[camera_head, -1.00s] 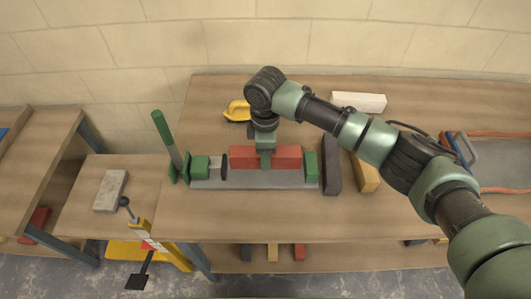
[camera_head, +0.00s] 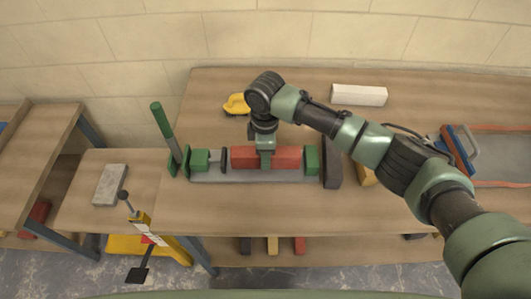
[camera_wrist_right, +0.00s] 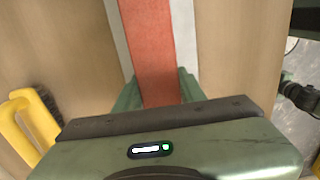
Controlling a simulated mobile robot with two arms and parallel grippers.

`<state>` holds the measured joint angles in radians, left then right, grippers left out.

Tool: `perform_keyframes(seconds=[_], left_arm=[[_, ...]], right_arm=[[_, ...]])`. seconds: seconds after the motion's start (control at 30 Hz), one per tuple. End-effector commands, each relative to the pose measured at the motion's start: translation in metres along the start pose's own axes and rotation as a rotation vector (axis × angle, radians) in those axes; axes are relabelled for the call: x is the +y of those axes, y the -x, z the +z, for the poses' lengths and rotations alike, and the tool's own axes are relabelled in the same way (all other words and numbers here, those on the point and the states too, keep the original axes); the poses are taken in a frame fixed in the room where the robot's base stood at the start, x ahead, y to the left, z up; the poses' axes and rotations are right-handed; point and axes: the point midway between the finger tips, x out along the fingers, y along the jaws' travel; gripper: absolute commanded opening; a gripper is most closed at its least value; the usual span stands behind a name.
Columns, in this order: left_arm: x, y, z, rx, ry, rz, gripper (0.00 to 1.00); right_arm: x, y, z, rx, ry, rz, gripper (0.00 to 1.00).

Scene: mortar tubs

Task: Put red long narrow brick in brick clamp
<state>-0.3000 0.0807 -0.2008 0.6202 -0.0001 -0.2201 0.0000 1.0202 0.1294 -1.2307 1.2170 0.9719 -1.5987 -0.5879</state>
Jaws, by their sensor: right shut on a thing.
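The long narrow red brick (camera_head: 285,158) lies lengthwise along the brick clamp, between its dark left pad and its green right end. The brick clamp (camera_head: 250,177) has a grey base, green end pieces and a green-handled lever at its left. A small gap shows between pad and brick; the right end is very close to the brick. I cannot tell whether the brick rests on the base. My right gripper (camera_head: 265,158) is shut on the brick's middle from above. In the right wrist view the red brick (camera_wrist_right: 150,50) runs away from the gripper over the grey base. My left gripper is out of view.
A dark block (camera_head: 332,165) stands close to the clamp's right end, with a yellow block (camera_head: 364,174) beyond it. A white block (camera_head: 360,95) and a yellow-handled brush (camera_head: 236,104) lie behind. A grey block (camera_head: 110,184) lies on the left table. The bench front is clear.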

Motion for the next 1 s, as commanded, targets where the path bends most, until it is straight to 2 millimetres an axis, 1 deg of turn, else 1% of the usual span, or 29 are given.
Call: perform_keyframes(seconds=[0.37,0.4,0.43,0.47,0.8,0.87,0.97,1.0], left_arm=[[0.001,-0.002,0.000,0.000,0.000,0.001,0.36],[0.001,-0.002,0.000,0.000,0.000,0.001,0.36],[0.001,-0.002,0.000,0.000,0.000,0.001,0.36],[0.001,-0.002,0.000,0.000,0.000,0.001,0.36],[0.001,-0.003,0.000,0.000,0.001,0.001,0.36],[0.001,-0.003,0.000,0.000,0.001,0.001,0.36],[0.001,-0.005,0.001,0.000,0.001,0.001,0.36],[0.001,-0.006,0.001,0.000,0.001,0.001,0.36]], right_arm=[[0.001,-0.005,-0.001,0.003,0.000,0.002,0.00],[0.001,-0.004,-0.001,0.003,0.001,0.003,0.51],[0.001,-0.005,-0.001,0.003,0.001,0.002,0.59],[0.001,-0.005,-0.001,0.002,0.001,0.002,0.65],[0.000,-0.006,0.000,-0.001,0.000,-0.001,0.65],[0.000,-0.002,0.000,0.000,0.000,-0.001,0.65],[0.000,0.012,0.000,0.001,0.001,0.002,0.65],[0.001,0.019,0.000,0.002,0.002,0.003,0.65]])
